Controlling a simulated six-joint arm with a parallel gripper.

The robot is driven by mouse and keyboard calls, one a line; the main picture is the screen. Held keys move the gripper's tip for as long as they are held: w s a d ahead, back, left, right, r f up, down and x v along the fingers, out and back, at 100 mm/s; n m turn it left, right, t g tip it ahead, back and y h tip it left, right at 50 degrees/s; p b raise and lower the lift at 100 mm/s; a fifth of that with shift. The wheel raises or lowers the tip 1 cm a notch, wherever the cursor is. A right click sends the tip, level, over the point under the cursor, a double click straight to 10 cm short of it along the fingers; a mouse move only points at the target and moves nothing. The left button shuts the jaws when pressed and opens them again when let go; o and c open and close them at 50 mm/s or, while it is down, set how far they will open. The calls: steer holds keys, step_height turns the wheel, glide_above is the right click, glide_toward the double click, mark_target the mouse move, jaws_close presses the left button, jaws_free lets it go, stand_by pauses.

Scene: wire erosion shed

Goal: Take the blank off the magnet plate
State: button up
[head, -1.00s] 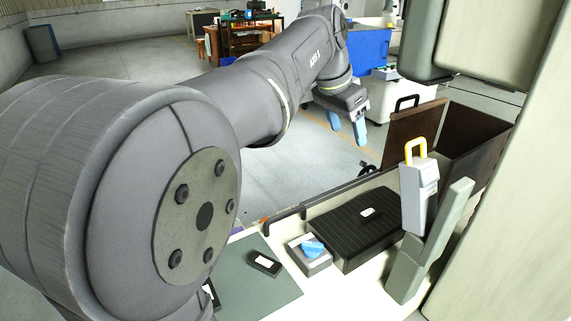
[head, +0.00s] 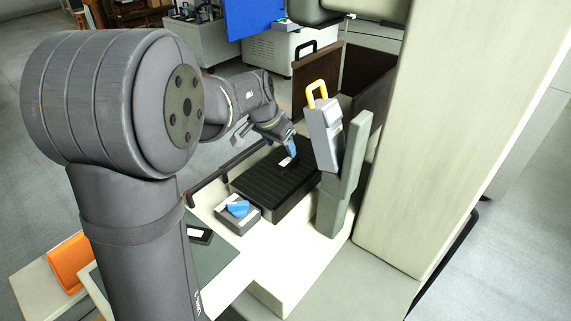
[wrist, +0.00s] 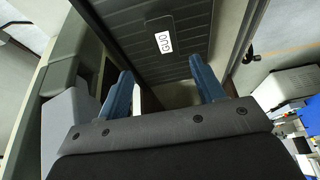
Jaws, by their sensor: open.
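The magnet plate (head: 262,196) is a dark, finely ribbed slab on the bench. A small pale piece with dark marks, which I take to be the blank (head: 286,162), lies on its far part. In the wrist view the blank (wrist: 163,42) shows as a white patch on the dark plate (wrist: 140,12), ahead of my fingers. My gripper (head: 291,150) has blue fingers and is just beyond the blank in the head view. In the wrist view my gripper (wrist: 164,82) is open, with nothing between its fingers. I cannot tell its height above the plate.
A grey upright unit with a yellow handle (head: 317,93) stands right of the plate, against a grey-green post (head: 345,175). A brown open box (head: 318,75) is behind. A grey tray (head: 237,215) with a blue item sits at front left. A rail (head: 205,185) runs along the left edge.

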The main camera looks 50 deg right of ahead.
mark_target(285, 162)
steer(key=x, duration=0.3)
steer(key=shift+w+x, duration=0.2)
steer(key=shift+x, duration=1.1)
steer(key=shift+w+x, duration=0.2)
steer(key=shift+x, duration=1.1)
steer(key=shift+a, duration=0.15)
steer(key=c, duration=1.3)
jaws_close()
steer(key=shift+r, duration=0.1)
